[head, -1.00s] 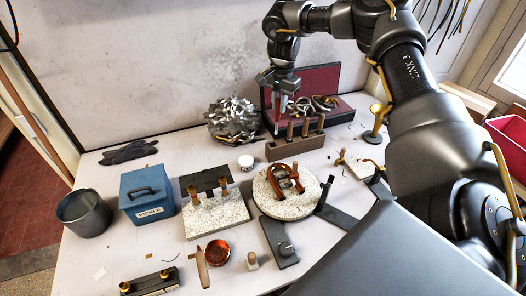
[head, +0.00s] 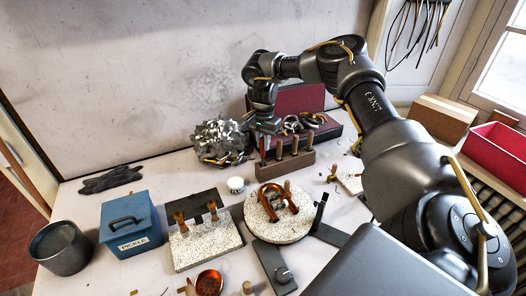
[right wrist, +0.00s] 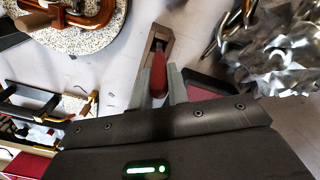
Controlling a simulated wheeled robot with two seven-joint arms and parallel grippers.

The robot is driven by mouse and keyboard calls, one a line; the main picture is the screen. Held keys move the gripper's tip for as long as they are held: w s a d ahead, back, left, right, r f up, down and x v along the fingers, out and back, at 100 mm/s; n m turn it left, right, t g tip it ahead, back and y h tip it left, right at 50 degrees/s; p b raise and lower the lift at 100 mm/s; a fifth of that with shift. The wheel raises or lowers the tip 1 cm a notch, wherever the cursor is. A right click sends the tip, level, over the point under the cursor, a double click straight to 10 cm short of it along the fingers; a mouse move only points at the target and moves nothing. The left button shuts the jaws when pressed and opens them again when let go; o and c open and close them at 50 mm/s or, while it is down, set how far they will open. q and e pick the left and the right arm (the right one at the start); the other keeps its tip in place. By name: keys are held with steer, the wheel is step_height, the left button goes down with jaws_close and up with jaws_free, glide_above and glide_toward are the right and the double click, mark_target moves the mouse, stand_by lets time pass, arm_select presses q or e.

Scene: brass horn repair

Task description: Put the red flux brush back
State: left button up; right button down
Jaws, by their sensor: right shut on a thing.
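My right gripper (head: 264,132) is shut on the red flux brush (head: 262,148), which hangs upright below the fingers. The brush is at the left end of a wooden rack (head: 288,168); three wooden-handled tools stand in the rack to its right. In the right wrist view, the red handle (right wrist: 158,76) is between the two grey fingertips, over the rack (right wrist: 150,38). The brush's lower end is hidden, and I cannot tell whether it is inside the rack's end slot. My left gripper is not in view.
A red-lined case (head: 335,133) lies close behind the rack, and a heap of metal scraps (head: 219,140) is to its left. A white jar (head: 236,185) and a round speckled board (head: 290,232) with a clamp are in front. A blue box (head: 130,224) stands further left.

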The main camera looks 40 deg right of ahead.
mark_target(263, 158)
step_height(263, 158, down, 3)
steer(key=shift+s+a+f+p, duration=0.1)
steer(key=shift+s+f+p, duration=0.05)
steer(key=shift+p, duration=0.35)
steer(key=shift+f, duration=0.4)
steer(key=shift+r, duration=0.1)
steer(key=c, duration=1.4)
jaws_free()
steer(key=shift+o, duration=0.2)
